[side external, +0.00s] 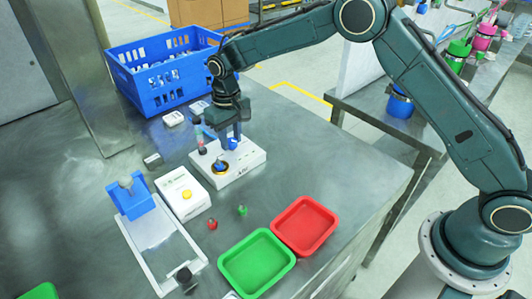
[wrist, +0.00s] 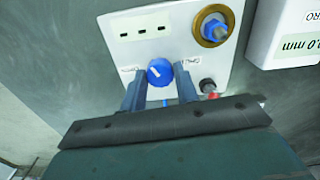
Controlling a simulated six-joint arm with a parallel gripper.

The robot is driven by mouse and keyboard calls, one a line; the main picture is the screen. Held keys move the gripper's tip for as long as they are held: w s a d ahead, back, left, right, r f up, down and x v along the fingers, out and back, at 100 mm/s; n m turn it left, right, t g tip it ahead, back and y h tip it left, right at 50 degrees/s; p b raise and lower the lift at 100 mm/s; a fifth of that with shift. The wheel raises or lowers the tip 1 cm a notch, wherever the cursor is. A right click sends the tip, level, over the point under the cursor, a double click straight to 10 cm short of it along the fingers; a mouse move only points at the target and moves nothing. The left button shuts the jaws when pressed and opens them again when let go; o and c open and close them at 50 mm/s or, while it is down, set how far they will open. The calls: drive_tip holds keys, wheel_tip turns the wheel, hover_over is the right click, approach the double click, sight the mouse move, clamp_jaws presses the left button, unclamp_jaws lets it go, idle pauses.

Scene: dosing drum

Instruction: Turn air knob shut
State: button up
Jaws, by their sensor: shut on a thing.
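The air knob is a round blue knob (wrist: 160,72) with a white pointer line, on a white box (wrist: 170,35) in the wrist view. The pointer line slants toward the upper left there. My gripper (wrist: 159,80) has its two blue fingers on either side of the knob and is shut on it. In the side view my gripper (side external: 231,140) reaches down onto the white box (side external: 238,172), and the blue knob (side external: 233,144) shows partly between the fingers. Small labels flank the knob, partly hidden by the fingers.
The same box carries a brass ring with a blue part (wrist: 213,28) and a vial with a red part (side external: 202,147).

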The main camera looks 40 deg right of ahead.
drive_tip(key=m, duration=0.5)
drive_tip(key=shift+m, duration=0.3)
drive_tip(key=m, duration=0.5)
drive_tip(key=shift+r, duration=0.1)
drive_tip(key=m, duration=0.5)
drive_tip(key=shift+m, duration=0.4)
drive_tip(key=m, duration=0.5)
drive_tip(key=shift+m, duration=0.3)
drive_tip(key=o, duration=1)
drive_tip(key=shift+c, duration=0.2)
